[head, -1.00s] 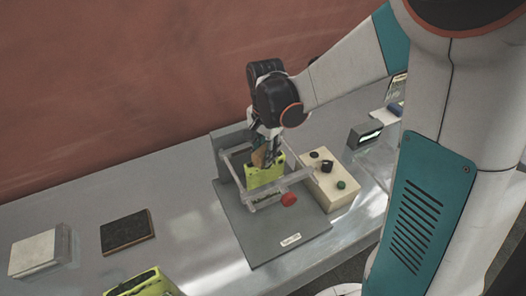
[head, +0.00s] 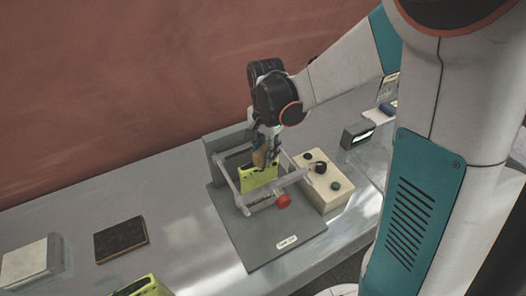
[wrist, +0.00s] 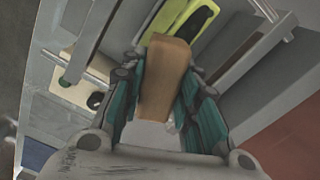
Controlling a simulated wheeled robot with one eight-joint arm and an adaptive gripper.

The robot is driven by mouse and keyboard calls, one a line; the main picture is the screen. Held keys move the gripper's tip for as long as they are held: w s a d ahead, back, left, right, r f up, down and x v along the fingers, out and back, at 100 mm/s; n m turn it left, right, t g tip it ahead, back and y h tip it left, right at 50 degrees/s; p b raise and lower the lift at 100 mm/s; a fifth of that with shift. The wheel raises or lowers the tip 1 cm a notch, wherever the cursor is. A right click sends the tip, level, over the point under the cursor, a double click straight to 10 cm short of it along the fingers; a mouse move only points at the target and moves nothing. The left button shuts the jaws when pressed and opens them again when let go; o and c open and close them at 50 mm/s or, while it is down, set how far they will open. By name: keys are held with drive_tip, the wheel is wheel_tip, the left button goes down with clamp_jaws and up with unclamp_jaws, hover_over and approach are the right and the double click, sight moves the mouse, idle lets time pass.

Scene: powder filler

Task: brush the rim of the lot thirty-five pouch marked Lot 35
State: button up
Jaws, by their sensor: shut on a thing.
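A yellow-green pouch (head: 258,178) stands inside a clear-barred holder on a grey base plate. Its top edge and dark mouth also show in the wrist view (wrist: 190,22). Its lot marking cannot be read here. My gripper (head: 268,150) is above the pouch, pointing down. Its teal fingers (wrist: 158,105) are shut on a tan, wooden-looking brush (wrist: 165,75). In the head view the brush's lower end is at the pouch's top edge. Whether its tip touches the rim cannot be told; the bristles are hidden.
The holder (head: 243,205) has bars around the pouch and a red knob (head: 283,201) in front. A cream control box (head: 322,182) stands right of it, with a small display (head: 358,135) behind. At left lie a black pad (head: 120,238), a white block (head: 26,262) and another yellow-green pouch (head: 148,286).

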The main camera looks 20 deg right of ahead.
sight(251, 166)
drive_tip(key=shift+d, duration=0.15)
drive_tip(key=shift+w+d+f, duration=0.1)
drive_tip(key=shift+w+d, duration=0.1)
drive_tip(key=shift+d, duration=0.75)
drive_tip(key=shift+a, duration=0.2)
drive_tip(key=shift+s+a, duration=0.2)
drive_tip(key=shift+a, duration=0.75)
drive_tip(key=shift+a+b, duration=0.2)
drive_tip(key=shift+b, duration=0.1)
drive_tip(key=shift+s+a, duration=0.25)
drive_tip(key=shift+a, duration=0.6)
drive_tip(key=shift+a, duration=0.2)
drive_tip(key=shift+s+a, duration=0.2)
drive_tip(key=shift+a, duration=0.75)
drive_tip(key=shift+a, duration=0.2)
